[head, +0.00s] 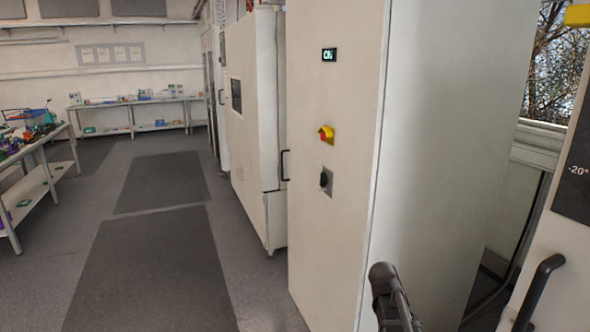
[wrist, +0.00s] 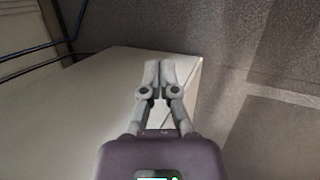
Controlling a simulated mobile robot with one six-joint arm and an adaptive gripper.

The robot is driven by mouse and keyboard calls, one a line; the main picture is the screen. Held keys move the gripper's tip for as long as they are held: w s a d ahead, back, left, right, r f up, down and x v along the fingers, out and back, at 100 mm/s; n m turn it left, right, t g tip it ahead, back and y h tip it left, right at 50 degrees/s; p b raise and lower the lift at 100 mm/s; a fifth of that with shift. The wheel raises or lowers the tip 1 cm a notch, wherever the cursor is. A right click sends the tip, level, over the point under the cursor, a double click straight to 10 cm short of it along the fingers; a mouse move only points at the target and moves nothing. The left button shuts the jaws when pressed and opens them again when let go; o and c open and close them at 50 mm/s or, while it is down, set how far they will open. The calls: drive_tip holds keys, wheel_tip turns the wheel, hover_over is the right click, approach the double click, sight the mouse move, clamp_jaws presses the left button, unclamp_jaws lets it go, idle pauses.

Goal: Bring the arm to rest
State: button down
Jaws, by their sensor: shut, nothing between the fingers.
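My gripper (wrist: 159,66) shows in the wrist view with its two fingers together and nothing held between them. In that view it is in front of a pale cabinet surface, with the grey floor beyond to the right. In the head view a dark part of my arm (head: 388,290) shows at the bottom, in front of the tall white cabinet (head: 450,150); the fingers cannot be made out there. The cabinet carries a small lit display (head: 329,55), a red and yellow switch (head: 326,133) and a black knob (head: 325,180).
Another white cabinet (head: 252,110) with a dark handle stands behind it. At the right edge is a white unit with a black handle (head: 538,290). A cluttered bench (head: 48,170) is at the left, a long table (head: 135,102) at the back. Floor with dark mats (head: 160,265) is clear.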

drive_tip(key=s+a+f+m+y, duration=0.1)
drive_tip(key=s+a+m+y, duration=0.1)
drive_tip(key=s+a, duration=0.2)
drive_tip(key=s+a+f+m+y, duration=0.1)
drive_tip(key=s+a, duration=0.4)
drive_tip(key=a, duration=0.5)
drive_tip(key=shift+s+a+m+t+y, duration=0.15)
drive_tip(key=shift+m+t+y, duration=0.15)
drive_tip(key=shift+m+y, duration=0.65)
drive_tip(key=shift+n+y, duration=0.25)
